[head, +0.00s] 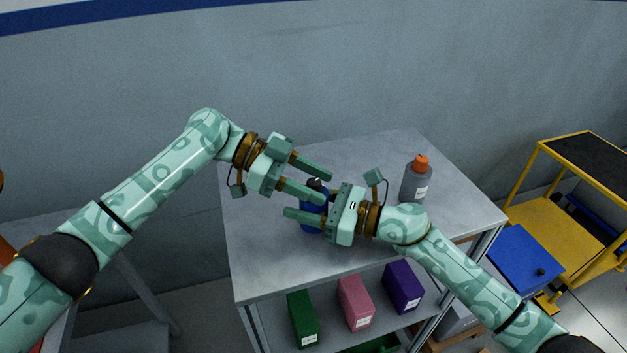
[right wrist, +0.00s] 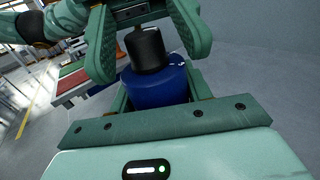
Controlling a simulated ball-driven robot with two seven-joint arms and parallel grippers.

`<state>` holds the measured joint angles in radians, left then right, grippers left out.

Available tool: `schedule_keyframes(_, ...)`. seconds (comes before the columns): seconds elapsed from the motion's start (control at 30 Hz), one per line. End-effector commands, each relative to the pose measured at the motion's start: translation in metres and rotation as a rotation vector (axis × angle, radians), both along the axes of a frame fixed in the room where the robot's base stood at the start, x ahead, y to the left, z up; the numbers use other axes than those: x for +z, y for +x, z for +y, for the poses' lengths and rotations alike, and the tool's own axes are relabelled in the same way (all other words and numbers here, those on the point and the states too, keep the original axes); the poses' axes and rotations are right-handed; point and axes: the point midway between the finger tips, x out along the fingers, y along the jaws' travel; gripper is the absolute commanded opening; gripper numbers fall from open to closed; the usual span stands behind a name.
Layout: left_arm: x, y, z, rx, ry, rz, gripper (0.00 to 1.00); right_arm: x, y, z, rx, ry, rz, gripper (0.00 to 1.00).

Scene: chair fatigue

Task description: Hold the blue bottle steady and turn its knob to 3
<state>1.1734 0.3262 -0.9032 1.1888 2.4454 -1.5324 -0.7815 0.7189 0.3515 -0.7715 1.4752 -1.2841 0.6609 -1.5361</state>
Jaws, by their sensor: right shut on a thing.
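The blue bottle (head: 312,222) stands on the grey table top, partly hidden by both grippers. The right wrist view shows its blue body (right wrist: 158,86) and black knob (right wrist: 147,48). My right gripper (head: 306,205) is shut on the blue bottle's body, reaching it from the right. My left gripper (head: 322,186) is open, with one finger on each side of the knob. I cannot read any number or mark on the knob.
A grey bottle with an orange cap (head: 416,182) stands on the table (head: 270,270) behind my right forearm. Green, pink (head: 355,302) and purple boxes sit on the shelf below. A yellow cart (head: 560,225) and a blue box (head: 522,262) are at right. The table's back is clear.

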Motion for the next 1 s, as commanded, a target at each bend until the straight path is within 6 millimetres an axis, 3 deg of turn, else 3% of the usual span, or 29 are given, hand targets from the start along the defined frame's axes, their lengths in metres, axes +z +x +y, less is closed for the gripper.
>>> schedule_keyframes(0.27, 0.006, 0.003, 0.011, 0.001, -0.002, 0.000, 0.46, 0.000, 0.001, 0.000, -0.002, 0.000, -0.001, 0.11)
schedule_keyframes(0.7, 0.040, 0.022, 0.095, 0.002, -0.001, -0.001, 0.46, 0.000, 0.001, 0.000, -0.003, 0.000, -0.001, 0.11)
schedule_keyframes(1.0, 0.046, 0.025, 0.108, 0.000, -0.001, 0.001, 0.46, 0.000, 0.001, 0.000, -0.003, 0.000, -0.001, 0.11)
